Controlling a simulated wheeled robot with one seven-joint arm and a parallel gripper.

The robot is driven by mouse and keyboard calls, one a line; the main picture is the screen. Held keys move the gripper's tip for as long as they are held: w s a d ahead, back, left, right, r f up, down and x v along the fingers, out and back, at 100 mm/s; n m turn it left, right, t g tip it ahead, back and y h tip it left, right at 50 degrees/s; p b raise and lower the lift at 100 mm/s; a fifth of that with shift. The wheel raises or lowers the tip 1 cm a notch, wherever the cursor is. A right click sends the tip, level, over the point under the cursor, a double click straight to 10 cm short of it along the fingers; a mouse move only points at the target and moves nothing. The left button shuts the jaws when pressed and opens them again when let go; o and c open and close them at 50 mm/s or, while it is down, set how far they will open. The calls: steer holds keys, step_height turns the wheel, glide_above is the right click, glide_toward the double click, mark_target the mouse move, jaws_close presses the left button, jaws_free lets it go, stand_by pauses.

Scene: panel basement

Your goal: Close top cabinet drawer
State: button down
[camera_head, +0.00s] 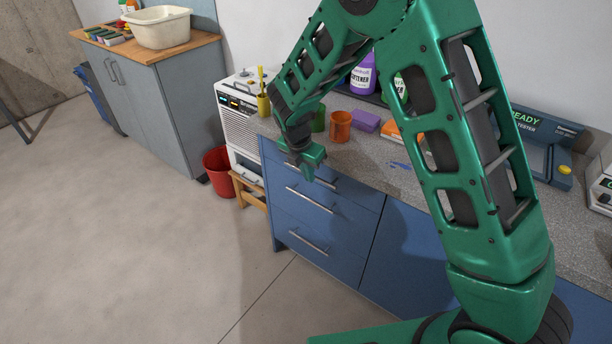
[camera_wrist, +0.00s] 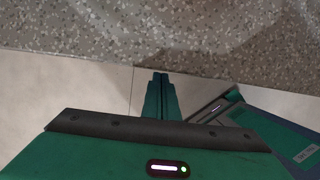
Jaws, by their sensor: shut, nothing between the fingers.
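The blue cabinet (camera_head: 375,250) stands under a speckled grey counter, with several drawers stacked at its left end. The top drawer (camera_head: 348,190) has a bar handle partly hidden behind my gripper. Its front looks about flush with the drawers below, though a small gap cannot be ruled out. My green gripper (camera_head: 309,178) points down in front of the top drawer, near its handle. Whether it touches the drawer cannot be told. In the wrist view the fingers (camera_wrist: 160,76) are together and empty, beside the counter edge (camera_wrist: 90,58) with floor below.
The middle drawer (camera_head: 300,205) and bottom drawer (camera_head: 300,240) look shut. A wooden stool (camera_head: 246,188) and red bucket (camera_head: 218,172) stand left of the cabinet. Cups, bottles and a tester (camera_head: 540,140) are on the counter. The floor in front (camera_head: 150,240) is clear.

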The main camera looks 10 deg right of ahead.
steer(key=shift+w+d+r, duration=0.1)
steer(key=shift+w+d, duration=0.4)
steer(key=shift+d, duration=0.05)
steer(key=s+a+r, duration=0.6)
steer(key=r, duration=0.4)
steer(key=s+d+r+m+g, duration=0.1)
steer(key=s+d+r+m, duration=0.3)
steer(key=d, duration=0.5)
steer(key=s+d+r+m, duration=0.2)
steer(key=s+d+m, duration=0.2)
steer(key=d+m, duration=0.35)
steer(key=s+d+r+m+g, duration=0.1)
steer(key=s+d+r+m, duration=0.3)
steer(key=d, duration=0.5)
steer(key=s+d+m+y, duration=0.1)
steer(key=s+d+m, duration=0.2)
steer(key=s+m, duration=0.3)
steer(key=s+d+m, duration=0.3)
steer(key=s+m, duration=0.3)
steer(key=s, duration=0.2)
steer(key=s+d+f+m+y, duration=0.1)
steer(key=s+d+m, duration=0.2)
steer(key=s+m, duration=0.3)
steer(key=shift+s+d+y, duration=0.15)
steer(key=shift+s+y, duration=0.15)
steer(key=shift+s, duration=0.65)
